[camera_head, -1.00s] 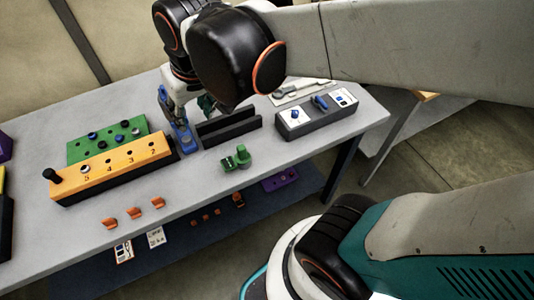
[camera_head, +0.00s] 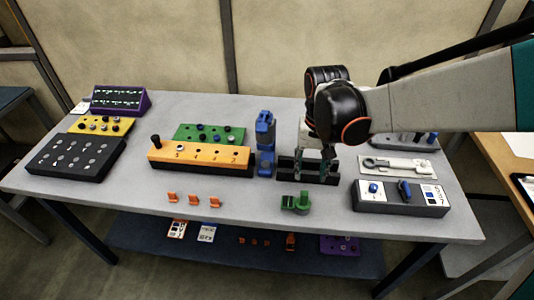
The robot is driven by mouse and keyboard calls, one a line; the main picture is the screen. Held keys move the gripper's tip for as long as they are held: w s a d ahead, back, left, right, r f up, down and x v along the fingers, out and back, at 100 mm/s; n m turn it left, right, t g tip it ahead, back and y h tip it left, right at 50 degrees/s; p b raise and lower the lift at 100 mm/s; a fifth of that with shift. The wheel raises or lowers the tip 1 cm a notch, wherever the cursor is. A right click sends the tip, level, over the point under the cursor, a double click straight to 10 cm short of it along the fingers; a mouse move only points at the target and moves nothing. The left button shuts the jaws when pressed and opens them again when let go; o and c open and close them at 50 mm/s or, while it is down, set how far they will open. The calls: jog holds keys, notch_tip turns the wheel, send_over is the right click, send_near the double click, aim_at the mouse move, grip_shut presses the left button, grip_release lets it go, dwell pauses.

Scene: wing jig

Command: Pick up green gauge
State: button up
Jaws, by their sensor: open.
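A small green piece (camera_head: 296,203), which looks like the green gauge, lies on the grey table near its front edge. It has a blocky part on the left and a rounded part on the right. My gripper (camera_head: 319,168) points down above the black slotted rails (camera_head: 290,176), behind the green piece and a little to its right. It is open and apart from the green piece. The fingertips look dark and greenish, and the rails lie close around them. I cannot tell whether they touch the rails.
A blue upright clamp (camera_head: 265,140) stands left of my gripper. An orange numbered block (camera_head: 200,157) and a green board (camera_head: 209,132) lie further left. A grey control box (camera_head: 400,198) is at right. Three orange pieces (camera_head: 193,200) lie at the front; bare table surrounds the green piece.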

aim_at(305, 193)
notch_tip(305, 193, down, 6)
jog(key=shift+r+b, duration=0.25)
jog(key=shift+b, duration=0.45)
jog(key=f, duration=0.1)
jog(key=f+b, duration=0.1)
jog(key=f, duration=0.1)
jog(key=f+b, duration=0.1)
jog(key=f, duration=0.1)
jog(key=shift+s+a+f, duration=0.1)
jog(key=shift+s+a, duration=0.2)
jog(key=shift+s, duration=0.1)
grip_shut()
